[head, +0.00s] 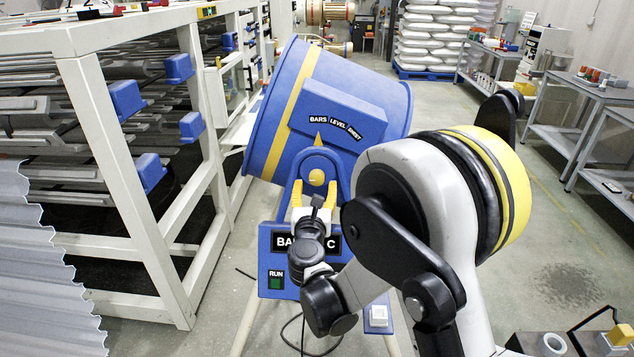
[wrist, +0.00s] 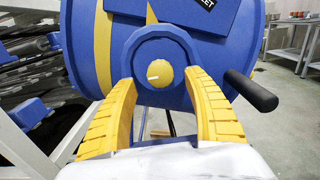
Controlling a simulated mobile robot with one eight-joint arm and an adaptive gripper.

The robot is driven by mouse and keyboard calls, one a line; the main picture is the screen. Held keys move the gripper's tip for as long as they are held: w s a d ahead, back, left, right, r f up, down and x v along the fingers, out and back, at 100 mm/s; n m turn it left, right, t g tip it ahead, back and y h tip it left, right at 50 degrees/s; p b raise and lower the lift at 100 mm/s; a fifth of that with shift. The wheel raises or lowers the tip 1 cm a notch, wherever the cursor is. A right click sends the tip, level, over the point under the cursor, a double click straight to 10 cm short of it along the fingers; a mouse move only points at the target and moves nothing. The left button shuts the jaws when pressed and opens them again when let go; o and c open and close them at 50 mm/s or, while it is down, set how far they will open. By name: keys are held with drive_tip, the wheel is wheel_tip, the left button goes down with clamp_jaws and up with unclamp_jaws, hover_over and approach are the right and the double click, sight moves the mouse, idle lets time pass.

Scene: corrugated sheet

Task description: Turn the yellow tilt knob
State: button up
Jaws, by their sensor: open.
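The yellow tilt knob (head: 316,178) is a small round knob on the blue hub below the tilted blue drum (head: 375,88). In the wrist view the knob (wrist: 160,74) has a short white mark on its face, pointing left. My gripper (wrist: 161,88) is open, with its two ridged yellow fingers on either side of the knob in the picture. Nothing is between the fingers that I can see touching them. In the head view my gripper (head: 313,208) is just below the knob, partly hidden by my arm. The drum carries a label reading BARS, LEVEL, INSET or similar.
A black handle (wrist: 250,91) sticks out right of the hub. A blue panel (head: 278,262) with a green RUN button is below. A white rack (head: 150,190) stands left, corrugated sheet (head: 45,270) at lower left. Workbenches (head: 600,95) stand at right, with open floor before them.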

sight(316, 180)
drive_tip(key=shift+w+b, duration=0.3)
drive_tip(key=shift+w, duration=1.6)
drive_tip(key=c, duration=1.2)
